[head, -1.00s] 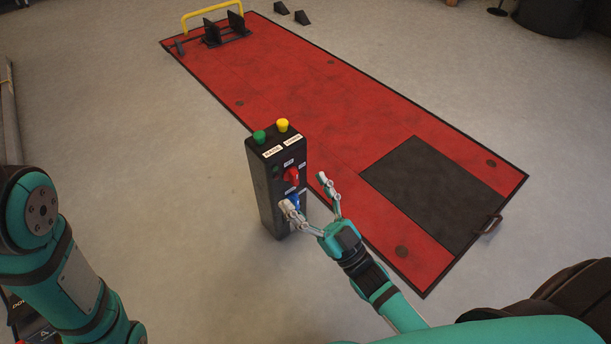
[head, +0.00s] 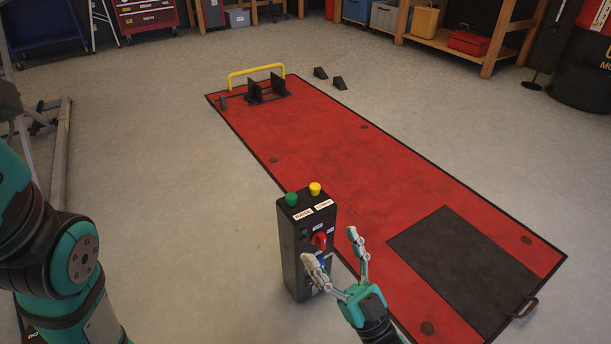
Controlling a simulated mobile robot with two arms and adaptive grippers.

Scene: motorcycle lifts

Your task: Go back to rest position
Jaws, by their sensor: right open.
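My right gripper (head: 338,273) is open and empty, its two fingers spread, in front of the black control pedestal (head: 291,250). The pedestal stands upright on the floor. It has a green button (head: 291,199) and a yellow button (head: 315,188) on top and a red switch (head: 319,240) on its face. One finger overlaps the pedestal's lower face in the picture; I cannot tell whether it touches. My left arm (head: 62,262) shows at the left edge, but its gripper is out of view.
The red motorcycle lift (head: 345,170) lies flat behind the pedestal, with a yellow bar (head: 256,70) at its far end. Two black wedges (head: 330,78) sit beyond it. Shelves (head: 458,47) and a red tool cabinet (head: 146,18) line the back. Grey floor left of the pedestal is clear.

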